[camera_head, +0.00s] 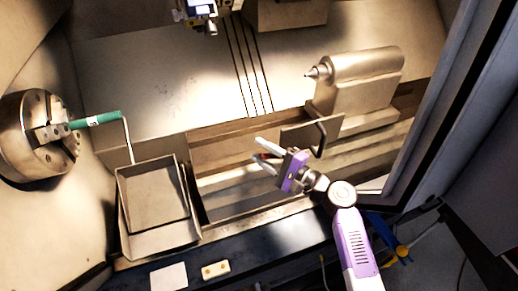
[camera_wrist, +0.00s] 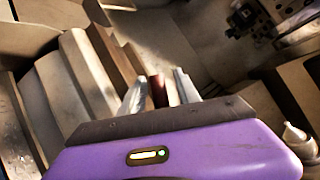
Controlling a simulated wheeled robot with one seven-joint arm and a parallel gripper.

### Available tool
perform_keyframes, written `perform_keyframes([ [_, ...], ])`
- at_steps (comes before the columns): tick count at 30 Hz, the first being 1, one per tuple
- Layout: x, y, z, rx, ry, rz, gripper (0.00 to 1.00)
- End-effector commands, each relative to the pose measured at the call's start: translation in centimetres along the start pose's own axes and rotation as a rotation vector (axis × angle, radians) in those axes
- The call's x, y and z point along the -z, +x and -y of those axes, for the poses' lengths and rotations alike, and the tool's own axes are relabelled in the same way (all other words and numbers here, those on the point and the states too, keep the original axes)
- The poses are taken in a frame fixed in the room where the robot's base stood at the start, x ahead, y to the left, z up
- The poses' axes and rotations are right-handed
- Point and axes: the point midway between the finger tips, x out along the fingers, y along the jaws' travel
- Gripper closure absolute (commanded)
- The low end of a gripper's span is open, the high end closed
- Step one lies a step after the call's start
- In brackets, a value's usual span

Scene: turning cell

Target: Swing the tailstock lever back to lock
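The tailstock (camera_head: 360,80) is a pale metal body with a pointed centre, at the upper right of the head view. A dark red piece shows between the fingertips in the wrist view (camera_wrist: 157,91). I cannot tell what it belongs to or whether the fingers touch it.
A chuck (camera_head: 40,135) holding a green-handled bent tool (camera_head: 95,119) is at the left. An open metal tray (camera_head: 160,240) stands near the front left. The door frame (camera_head: 435,100) is close on the right. A white card (camera_head: 169,276) lies on the front ledge.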

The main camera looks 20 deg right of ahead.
Motion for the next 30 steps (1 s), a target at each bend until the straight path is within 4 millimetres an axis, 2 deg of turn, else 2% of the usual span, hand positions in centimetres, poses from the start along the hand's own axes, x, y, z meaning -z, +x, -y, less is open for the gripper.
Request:
perform_keyframes([
  [4,-0.05,0.9,-0.04,-0.001,0.0,0.001,0.61],
  [12,-0.03,1.01,-0.06,-0.001,0.0,0.0,0.61],
  [18,-0.02,1.0,-0.06,-0.001,-0.001,0.0,1.0],
  [30,-0.02,0.97,-0.09,-0.002,-0.001,-0.001,1.0],
])
